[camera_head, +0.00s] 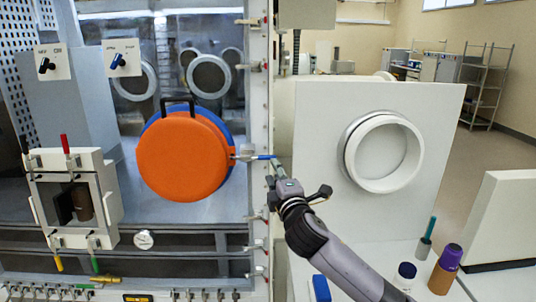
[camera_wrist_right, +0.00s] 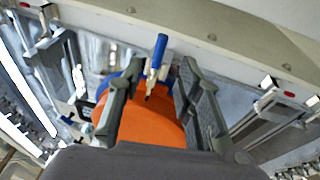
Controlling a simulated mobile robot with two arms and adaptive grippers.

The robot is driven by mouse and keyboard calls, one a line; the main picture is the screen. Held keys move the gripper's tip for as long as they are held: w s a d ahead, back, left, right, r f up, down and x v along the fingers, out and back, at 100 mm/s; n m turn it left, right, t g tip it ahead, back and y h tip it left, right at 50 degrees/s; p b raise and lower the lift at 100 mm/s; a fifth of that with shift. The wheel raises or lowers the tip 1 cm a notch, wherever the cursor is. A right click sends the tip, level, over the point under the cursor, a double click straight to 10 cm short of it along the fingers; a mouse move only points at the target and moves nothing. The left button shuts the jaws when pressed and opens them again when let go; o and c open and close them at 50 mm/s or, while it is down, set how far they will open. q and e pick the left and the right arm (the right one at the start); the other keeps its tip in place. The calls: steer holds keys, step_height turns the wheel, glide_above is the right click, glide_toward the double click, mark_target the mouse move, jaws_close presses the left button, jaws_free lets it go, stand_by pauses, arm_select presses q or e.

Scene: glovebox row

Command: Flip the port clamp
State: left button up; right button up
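The round orange port door (camera_head: 182,156) has a black handle on top and a blue rim behind it. At its right edge is the port clamp (camera_head: 262,157), a small metal clamp with a blue lever pointing right. My right gripper (camera_head: 279,168) is at the lever's right end. In the right wrist view, my right gripper (camera_wrist_right: 163,68) has its two fingers apart. The blue lever (camera_wrist_right: 158,52) shows between the fingertips, with the orange door (camera_wrist_right: 150,125) beyond. I cannot tell whether a finger touches the lever. My left gripper is out of view.
A white panel with a round white port (camera_head: 385,152) stands to the right. A frame box (camera_head: 75,195) with red, yellow and green levers is at the left. A brown bottle with a purple cap (camera_head: 445,270) stands at the lower right.

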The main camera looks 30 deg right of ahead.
mark_target(268, 158)
steer(key=p+x, duration=0.1)
steer(key=x, duration=0.7)
steer(key=shift+w+d+p, duration=0.1)
steer(key=shift+w+p, duration=0.2)
steer(key=shift+p, duration=0.1)
steer(key=shift+c, duration=0.2)
jaws_close()
